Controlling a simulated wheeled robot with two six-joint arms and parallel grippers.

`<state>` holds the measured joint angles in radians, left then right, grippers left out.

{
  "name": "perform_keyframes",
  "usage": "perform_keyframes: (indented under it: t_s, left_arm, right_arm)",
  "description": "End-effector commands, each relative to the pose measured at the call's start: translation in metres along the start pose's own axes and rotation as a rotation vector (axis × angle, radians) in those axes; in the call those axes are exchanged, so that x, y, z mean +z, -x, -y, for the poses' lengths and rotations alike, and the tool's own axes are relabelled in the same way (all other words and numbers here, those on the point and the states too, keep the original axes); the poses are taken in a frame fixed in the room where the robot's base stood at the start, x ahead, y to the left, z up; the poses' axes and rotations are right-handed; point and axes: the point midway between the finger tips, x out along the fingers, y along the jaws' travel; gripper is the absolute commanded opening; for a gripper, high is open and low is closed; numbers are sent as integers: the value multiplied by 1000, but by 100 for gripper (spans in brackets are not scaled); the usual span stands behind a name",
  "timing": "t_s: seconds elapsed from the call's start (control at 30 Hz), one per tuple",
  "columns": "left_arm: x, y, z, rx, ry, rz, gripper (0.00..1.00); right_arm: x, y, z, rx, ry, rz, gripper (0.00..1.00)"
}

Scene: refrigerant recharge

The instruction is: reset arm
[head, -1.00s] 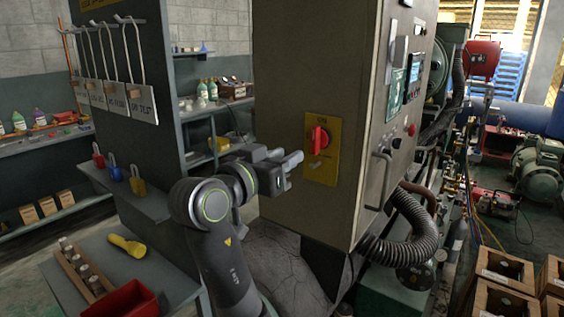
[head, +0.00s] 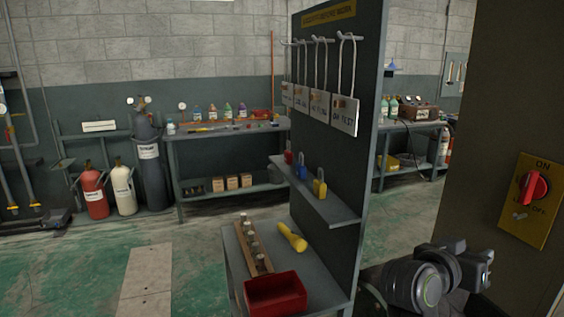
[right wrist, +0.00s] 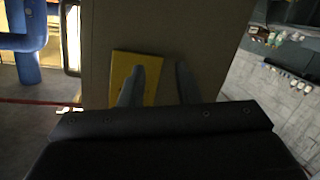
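My right gripper (head: 488,258) is low at the right of the head view, left of and below the red rotary switch (head: 533,188) on its yellow ON/OFF plate (head: 524,222). The gripper and the switch are apart in this view. In the right wrist view the two fingers of the gripper (right wrist: 159,82) stand apart with nothing between them. The yellow plate (right wrist: 148,62) shows behind the left finger there, and the switch itself is hidden. My left gripper is not in view.
The brown cabinet (head: 490,100) fills the right edge. A dark lockout board (head: 345,190) holds hanging tags and a shelf with padlocks. Before it are a red bin (head: 276,293) and a yellow flashlight (head: 292,237).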

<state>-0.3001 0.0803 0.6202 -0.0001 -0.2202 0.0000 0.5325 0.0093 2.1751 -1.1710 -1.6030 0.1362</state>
Motion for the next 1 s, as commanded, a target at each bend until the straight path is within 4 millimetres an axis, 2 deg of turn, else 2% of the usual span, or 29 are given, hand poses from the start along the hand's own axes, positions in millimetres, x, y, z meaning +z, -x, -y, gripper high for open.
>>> perform_keyframes:
  t_s: [0.03,0.2,0.47,0.67,0.8,1.0]
  left_arm:
    - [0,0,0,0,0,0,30]
    - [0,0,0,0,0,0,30]
    - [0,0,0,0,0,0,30]
    - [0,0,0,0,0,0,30]
    - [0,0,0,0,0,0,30]
    - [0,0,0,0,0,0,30]
  right_arm:
    - [24,-5,2,-34,41,28,30]
    - [94,-12,8,-163,159,120,30]
    - [201,-3,-1,-360,312,281,30]
    - [277,22,-22,-513,406,422,30]
    - [324,47,-43,-618,458,529,30]
    - [373,87,-75,-751,505,668,30]
